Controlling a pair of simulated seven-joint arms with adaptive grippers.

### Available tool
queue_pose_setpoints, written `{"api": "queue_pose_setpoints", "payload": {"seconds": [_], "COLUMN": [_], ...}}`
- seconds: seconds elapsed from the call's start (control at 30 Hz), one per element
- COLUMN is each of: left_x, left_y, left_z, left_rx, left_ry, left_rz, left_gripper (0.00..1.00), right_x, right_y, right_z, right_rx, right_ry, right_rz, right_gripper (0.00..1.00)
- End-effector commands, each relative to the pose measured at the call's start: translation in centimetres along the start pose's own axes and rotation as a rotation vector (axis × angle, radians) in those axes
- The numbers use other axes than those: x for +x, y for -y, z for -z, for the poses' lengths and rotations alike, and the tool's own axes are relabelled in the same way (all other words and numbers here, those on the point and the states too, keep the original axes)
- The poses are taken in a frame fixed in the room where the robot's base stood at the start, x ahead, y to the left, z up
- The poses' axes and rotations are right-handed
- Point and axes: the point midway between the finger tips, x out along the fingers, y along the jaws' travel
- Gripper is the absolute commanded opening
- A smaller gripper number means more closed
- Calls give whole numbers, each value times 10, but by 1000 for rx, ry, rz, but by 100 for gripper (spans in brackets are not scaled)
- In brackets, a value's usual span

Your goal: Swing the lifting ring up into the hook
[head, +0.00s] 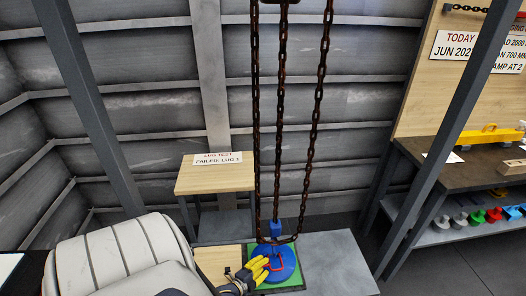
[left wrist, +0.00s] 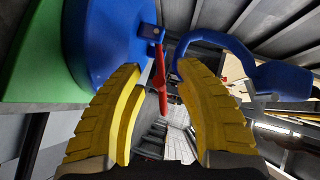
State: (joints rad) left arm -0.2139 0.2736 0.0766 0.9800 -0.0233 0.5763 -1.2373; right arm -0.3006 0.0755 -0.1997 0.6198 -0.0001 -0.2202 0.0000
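The lifting ring (head: 278,265) is a thin red loop on the blue round motor body (head: 289,271). In the left wrist view the ring (left wrist: 160,76) shows nearly edge-on beside the blue body (left wrist: 105,42). The blue hook (head: 276,229) hangs just above the body; its curved arm (left wrist: 222,45) shows at upper right in the wrist view. My left gripper (head: 263,269) has yellow fingers and is at the left of the ring. In the wrist view its fingertips (left wrist: 158,70) stand apart, with the ring between them and a gap on each side. My right gripper is out of view.
The body sits on a green pad (head: 291,286) on a grey bench (head: 340,262). Rusty chains (head: 318,105) hang close above it. A small wooden stand (head: 215,178) with a sign is behind. A shelf (head: 480,158) with coloured parts stands at right.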

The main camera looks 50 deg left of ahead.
Motion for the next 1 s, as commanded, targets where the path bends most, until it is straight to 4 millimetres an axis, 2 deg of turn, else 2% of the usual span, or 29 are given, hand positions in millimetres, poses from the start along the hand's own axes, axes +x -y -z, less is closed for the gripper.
{"api": "queue_pose_setpoints", "payload": {"seconds": [0.3,0.6,1.0], "left_x": [0,0,0], "left_y": [0,0,0], "left_z": [0,0,-1], "left_rx": [0,0,1], "left_ry": [0,0,1], "left_rz": [0,0,0], "left_gripper": [33,0,0], "right_x": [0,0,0], "right_y": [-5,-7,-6], "right_z": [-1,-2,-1], "right_rx": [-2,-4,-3], "right_ry": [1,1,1], "right_rz": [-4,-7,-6], "right_gripper": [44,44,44]}}
